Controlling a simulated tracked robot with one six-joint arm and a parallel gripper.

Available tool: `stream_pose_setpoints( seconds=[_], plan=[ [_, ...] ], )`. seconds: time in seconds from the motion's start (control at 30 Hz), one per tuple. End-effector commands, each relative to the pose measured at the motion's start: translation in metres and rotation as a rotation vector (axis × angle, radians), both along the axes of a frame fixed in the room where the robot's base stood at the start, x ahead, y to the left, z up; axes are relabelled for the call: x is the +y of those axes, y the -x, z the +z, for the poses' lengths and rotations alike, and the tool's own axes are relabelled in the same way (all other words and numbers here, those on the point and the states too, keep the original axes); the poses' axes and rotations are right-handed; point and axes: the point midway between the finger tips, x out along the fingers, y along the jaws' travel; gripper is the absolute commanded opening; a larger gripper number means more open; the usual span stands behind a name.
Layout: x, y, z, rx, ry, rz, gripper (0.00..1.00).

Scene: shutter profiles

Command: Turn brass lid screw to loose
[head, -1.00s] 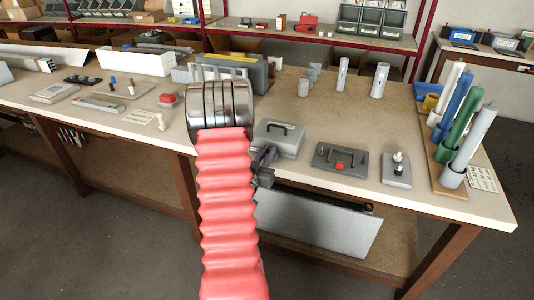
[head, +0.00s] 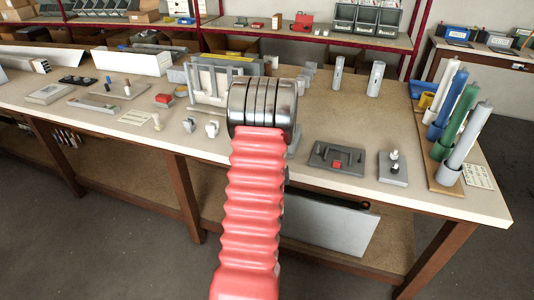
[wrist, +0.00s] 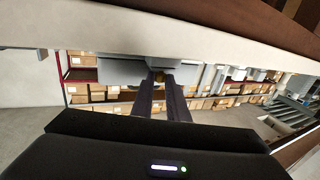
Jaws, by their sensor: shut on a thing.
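My gripper (wrist: 164,77) shows in the wrist view as two dark fingers close together. They are shut on a small brass spot, the lid screw (wrist: 159,72), at the face of a grey box (wrist: 128,72). The screw is tiny and mostly covered by the fingertips, so how far it is turned cannot be told. In the head view my red-sleeved arm hides the gripper, the screw and nearly all of the grey box; only a sliver of grey (head: 293,142) shows right of the arm's metal rings.
The workbench (head: 330,125) has clear room behind and right of my arm. A dark grey plate with a handle and red block (head: 335,159) and a small grey base with knobs (head: 393,168) stand to the right. Coloured tubes (head: 456,105) stand at the right end.

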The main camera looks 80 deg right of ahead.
Motion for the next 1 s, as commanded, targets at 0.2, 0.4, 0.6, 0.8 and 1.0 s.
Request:
stream_pose_setpoints(
  seconds=[0.2, 0.4, 0.6, 0.8, 1.0],
  plan=[
    [0.0, 0.0, -0.001, 0.0, -0.001, 0.008, 0.0],
    [0.0, 0.0, 0.0, 0.0, -0.001, 0.008, 0.0],
    [0.0, 0.0, 0.0, 0.0, 0.0, 0.007, 0.22],
    [0.0, 0.0, 0.0, 0.0, 0.0, 0.006, 0.22],
    [0.011, 0.0, 0.0, 0.0, -0.001, 0.009, 0.22]
  ],
)
